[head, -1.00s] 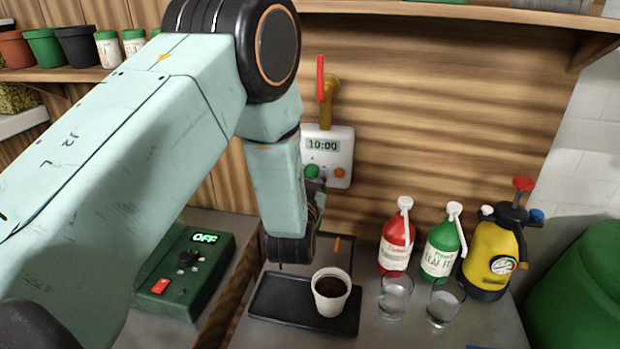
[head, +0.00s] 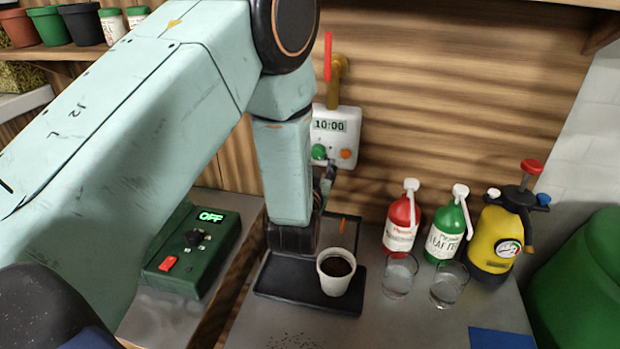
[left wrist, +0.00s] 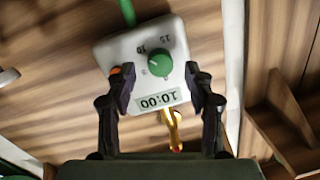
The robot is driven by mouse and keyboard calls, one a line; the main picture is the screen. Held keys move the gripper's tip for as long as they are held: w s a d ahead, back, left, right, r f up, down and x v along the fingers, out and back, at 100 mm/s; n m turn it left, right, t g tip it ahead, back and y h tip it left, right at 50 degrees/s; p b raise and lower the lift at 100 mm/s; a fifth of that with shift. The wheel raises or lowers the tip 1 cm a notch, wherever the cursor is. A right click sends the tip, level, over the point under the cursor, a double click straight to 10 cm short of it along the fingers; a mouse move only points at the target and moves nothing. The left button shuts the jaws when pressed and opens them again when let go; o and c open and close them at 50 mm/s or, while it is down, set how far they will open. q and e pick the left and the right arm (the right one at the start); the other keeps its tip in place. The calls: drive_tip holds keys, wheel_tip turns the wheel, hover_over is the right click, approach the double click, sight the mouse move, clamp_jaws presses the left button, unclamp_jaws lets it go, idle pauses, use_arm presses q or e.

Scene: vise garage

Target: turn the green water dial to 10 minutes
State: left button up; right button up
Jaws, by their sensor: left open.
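The white water timer (head: 349,124) is fixed to the wooden wall, and its display reads 10:00. Its green dial (head: 319,152) is at the lower left of its face, beside an orange button (head: 346,154). In the left wrist view the timer (left wrist: 118,57) appears upside down, with the green dial (left wrist: 159,63) and marks such as 10 and 15 around it. My left gripper (left wrist: 161,72) is open, its fingers apart on either side in that view, with the dial between them in the picture. No contact with the dial shows. My right gripper is not in view.
A brass tap with a red lever (head: 328,57) rises above the timer. Below stand a black tray (head: 283,278) with a white pot of soil (head: 336,272), two glasses, red and green bottles and a yellow sprayer (head: 498,235). A green control box (head: 187,255) reads OFF.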

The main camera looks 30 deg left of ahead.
use_arm(q)
drive_tip(key=v, duration=0.9)
drive_tip(key=shift+s, duration=0.35)
drive_tip(key=shift+d+f, duration=0.1)
drive_tip(key=shift+d, duration=0.05)
